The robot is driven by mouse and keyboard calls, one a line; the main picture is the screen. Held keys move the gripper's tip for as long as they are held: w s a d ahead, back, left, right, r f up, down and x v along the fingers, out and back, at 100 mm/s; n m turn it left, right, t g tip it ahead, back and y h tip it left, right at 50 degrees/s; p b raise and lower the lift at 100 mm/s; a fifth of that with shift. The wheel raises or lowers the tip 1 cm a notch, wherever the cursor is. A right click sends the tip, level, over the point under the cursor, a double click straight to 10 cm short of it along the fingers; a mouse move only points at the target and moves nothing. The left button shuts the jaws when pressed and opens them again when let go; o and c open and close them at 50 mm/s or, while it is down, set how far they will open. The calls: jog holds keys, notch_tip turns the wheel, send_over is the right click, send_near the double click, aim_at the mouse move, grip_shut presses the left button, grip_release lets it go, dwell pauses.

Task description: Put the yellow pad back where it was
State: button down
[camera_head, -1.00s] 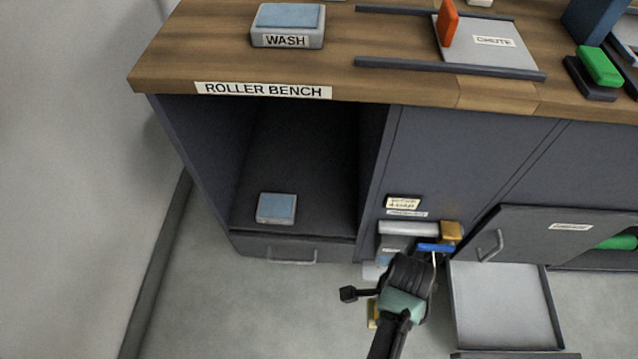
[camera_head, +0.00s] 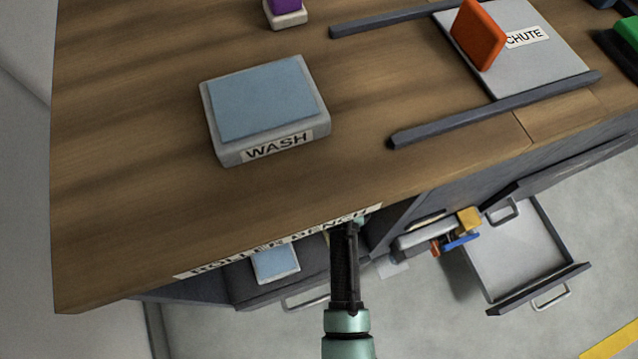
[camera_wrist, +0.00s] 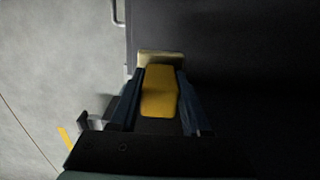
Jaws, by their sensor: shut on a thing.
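The yellow pad (camera_wrist: 158,95) is between the two dark fingers of my gripper (camera_wrist: 160,75) in the wrist view, and the gripper is shut on it. A pale cream block (camera_wrist: 160,56) shows just beyond the fingertips; I cannot tell whether it belongs to the pad. In the head view my gripper (camera_head: 346,232) is at the front edge of the roller bench (camera_head: 130,240), over part of its label. The pad cannot be made out there.
A blue-topped WASH block (camera_head: 265,105) sits on the bench. An orange piece (camera_head: 478,35) stands by the CHUTE plate (camera_head: 545,60) between dark rails. Another blue-topped block (camera_head: 275,264) is in the open bay below. An open drawer (camera_head: 520,250) juts out at right.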

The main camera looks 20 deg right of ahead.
notch_tip(320, 180, down, 10)
jog(key=b, duration=0.5)
jog(key=shift+w, duration=0.1)
jog(key=shift+c, duration=1.8)
grip_release()
jog(key=shift+f, duration=0.15)
notch_tip(320, 180, up, 12)
jog(key=p, duration=0.5)
jog(key=shift+r+p, duration=0.25)
jog(key=shift+p, duration=0.1)
